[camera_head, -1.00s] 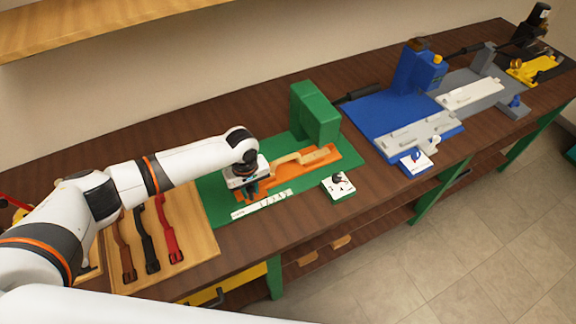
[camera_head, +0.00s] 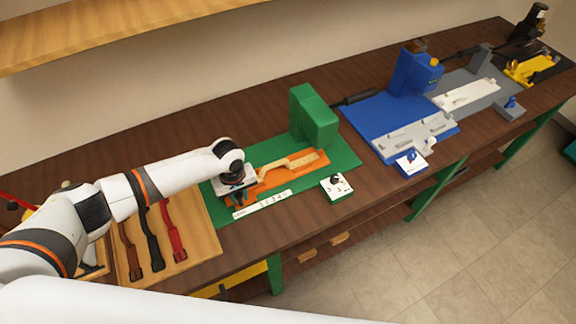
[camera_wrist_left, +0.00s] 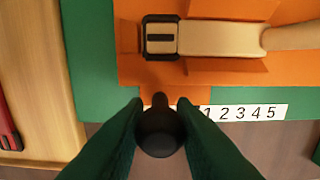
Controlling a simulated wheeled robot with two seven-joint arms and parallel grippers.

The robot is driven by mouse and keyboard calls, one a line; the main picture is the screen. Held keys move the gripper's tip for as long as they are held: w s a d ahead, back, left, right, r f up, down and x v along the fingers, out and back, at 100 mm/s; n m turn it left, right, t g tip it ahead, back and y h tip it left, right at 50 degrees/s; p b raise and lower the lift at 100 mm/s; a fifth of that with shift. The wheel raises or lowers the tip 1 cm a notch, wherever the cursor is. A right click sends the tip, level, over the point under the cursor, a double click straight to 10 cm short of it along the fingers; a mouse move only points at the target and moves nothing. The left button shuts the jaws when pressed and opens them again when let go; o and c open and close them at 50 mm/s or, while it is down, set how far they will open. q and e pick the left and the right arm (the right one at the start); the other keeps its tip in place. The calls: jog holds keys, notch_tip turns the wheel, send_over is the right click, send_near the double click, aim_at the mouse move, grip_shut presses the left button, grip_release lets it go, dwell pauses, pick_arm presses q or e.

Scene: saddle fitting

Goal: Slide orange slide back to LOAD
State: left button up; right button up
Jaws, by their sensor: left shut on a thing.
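The orange slide (camera_head: 309,166) lies on the green base plate (camera_head: 344,152); it fills the top of the left wrist view (camera_wrist_left: 285,68). A tan strap piece (camera_wrist_left: 220,38) with a black-framed end lies along it. My left gripper (camera_head: 238,198) is at the slide's left end, its fingers shut on the slide's black knob (camera_wrist_left: 158,132). A white scale strip (camera_head: 262,204) runs along the plate's front; its figures 1 to 5 (camera_wrist_left: 250,112) show right of the fingers. Its left end is hidden by the fingers in the wrist view. My right gripper is not in view.
A green block (camera_head: 314,117) stands behind the slide. A white box with a dark knob (camera_head: 337,187) sits at the plate's front right. A wooden board (camera_head: 198,232) with several straps lies to the left. A blue fixture (camera_head: 418,72) stands further right.

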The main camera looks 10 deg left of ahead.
pick_arm(q)
jog(key=shift+s+a, duration=0.8)
jog(key=shift+a, duration=0.35)
jog(key=shift+s+a, duration=0.8)
jog(key=shift+a, duration=0.3)
jog(key=shift+s+a+f, duration=0.1)
jog(key=shift+a, duration=0.2)
jog(key=shift+a, duration=0.2)
jog(key=o, duration=0.7)
jog(key=shift+s, duration=0.2)
jog(key=shift+s+a, duration=0.1)
jog(key=shift+a, duration=0.1)
jog(key=shift+d, duration=0.2)
